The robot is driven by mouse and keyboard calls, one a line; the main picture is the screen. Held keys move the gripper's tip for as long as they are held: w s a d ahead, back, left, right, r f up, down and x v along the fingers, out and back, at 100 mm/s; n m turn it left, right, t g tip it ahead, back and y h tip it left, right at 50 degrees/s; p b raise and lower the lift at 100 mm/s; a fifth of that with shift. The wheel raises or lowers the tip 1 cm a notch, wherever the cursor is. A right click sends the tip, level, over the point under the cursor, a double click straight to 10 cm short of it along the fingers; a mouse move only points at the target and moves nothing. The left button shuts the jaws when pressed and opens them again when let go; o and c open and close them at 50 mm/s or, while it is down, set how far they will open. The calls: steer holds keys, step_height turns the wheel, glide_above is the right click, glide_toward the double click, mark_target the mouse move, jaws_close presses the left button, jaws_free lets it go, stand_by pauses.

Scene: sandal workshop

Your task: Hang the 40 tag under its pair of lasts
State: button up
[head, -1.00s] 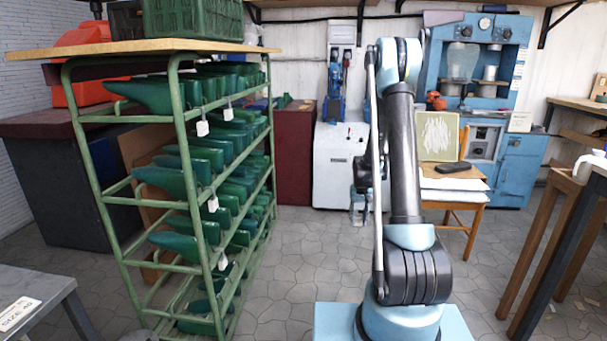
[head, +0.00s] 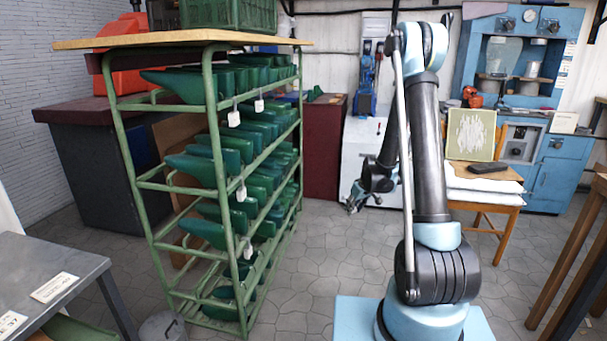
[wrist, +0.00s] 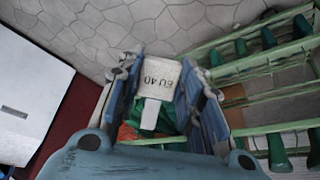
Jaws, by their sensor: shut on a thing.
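My gripper (head: 353,201) hangs in the air right of the rack in the head view. The tag is too small to make out in the head view. Green lasts (head: 222,148) lie in rows on the several tiers of a green metal rack (head: 137,205). White tags hang along the rack's near side, such as an upper one (head: 234,118) and a lower one (head: 241,193). Their markings are unreadable.
A grey table (head: 45,270) with size labels stands at the lower left, and a bin (head: 163,328) sits by the rack's foot. A chair (head: 485,195) with a pad stands right of my arm. Paved floor (head: 315,265) is clear between rack and base.

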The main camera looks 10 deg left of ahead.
steer(key=s+a+r+n+g+y, duration=0.1)
steer(key=a+r+n+y, duration=0.4)
steer(key=a+r+y, duration=0.45)
steer(key=a+r+n+g+y, duration=0.2)
steer(key=a+r+n+y, duration=0.4)
steer(key=a, duration=0.6)
steer(key=w+a+m+h, duration=0.1)
steer(key=a+h, duration=0.1)
steer(key=a, duration=1.3)
steer(key=shift+a+f, duration=0.2)
steer(key=shift+f, duration=0.05)
stand_by(0.3)
steer(key=o, duration=1.1)
steer(key=shift+c, duration=0.2)
steer(key=shift+w+d, duration=0.1)
